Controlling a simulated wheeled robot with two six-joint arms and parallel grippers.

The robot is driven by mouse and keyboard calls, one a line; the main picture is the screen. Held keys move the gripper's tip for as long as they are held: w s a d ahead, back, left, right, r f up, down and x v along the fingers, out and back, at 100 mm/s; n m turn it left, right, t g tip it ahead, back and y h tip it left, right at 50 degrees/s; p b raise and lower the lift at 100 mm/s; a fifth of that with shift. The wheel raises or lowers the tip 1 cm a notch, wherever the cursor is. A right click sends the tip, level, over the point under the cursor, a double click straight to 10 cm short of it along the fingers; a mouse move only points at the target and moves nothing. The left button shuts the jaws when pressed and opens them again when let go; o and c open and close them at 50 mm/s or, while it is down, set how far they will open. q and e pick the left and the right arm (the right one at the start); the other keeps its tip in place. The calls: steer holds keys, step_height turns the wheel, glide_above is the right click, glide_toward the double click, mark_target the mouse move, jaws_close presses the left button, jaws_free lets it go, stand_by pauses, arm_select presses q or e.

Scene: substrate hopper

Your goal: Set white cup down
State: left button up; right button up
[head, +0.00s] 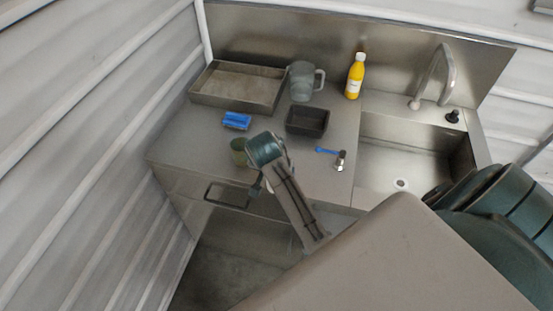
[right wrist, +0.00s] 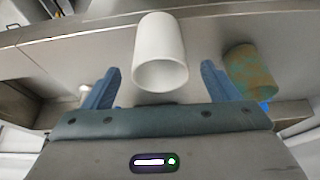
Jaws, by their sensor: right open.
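The white cup (right wrist: 160,55) is in the right wrist view, its open rim toward the camera. My right gripper (right wrist: 161,72) is open, with one blue finger on each side of the cup and visible gaps between fingers and cup. I cannot tell whether the cup's base rests on the steel counter (head: 195,140). In the head view my right arm covers most of the place where the cup is. My left gripper is not in view.
A mottled green cup (head: 239,152) stands close beside; it also shows in the wrist view (right wrist: 248,72). Behind are a blue sponge (head: 236,120), black bin (head: 307,122), tray (head: 205,94), clear jug (head: 301,82) and yellow bottle (head: 355,77). The sink (head: 410,155) is right.

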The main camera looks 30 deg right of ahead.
steer(key=shift+w+d+f, duration=0.2)
steer(key=shift+d+f, duration=0.05)
steer(key=shift+f, duration=0.35)
steer(key=p+x, duration=0.2)
steer(key=x, duration=0.2)
steer(key=shift+p, duration=0.4)
steer(key=shift+w+d+f, duration=0.1)
steer(key=shift+d+f, duration=0.05)
steer(key=shift+f, duration=0.35)
steer(key=c, duration=1.1)
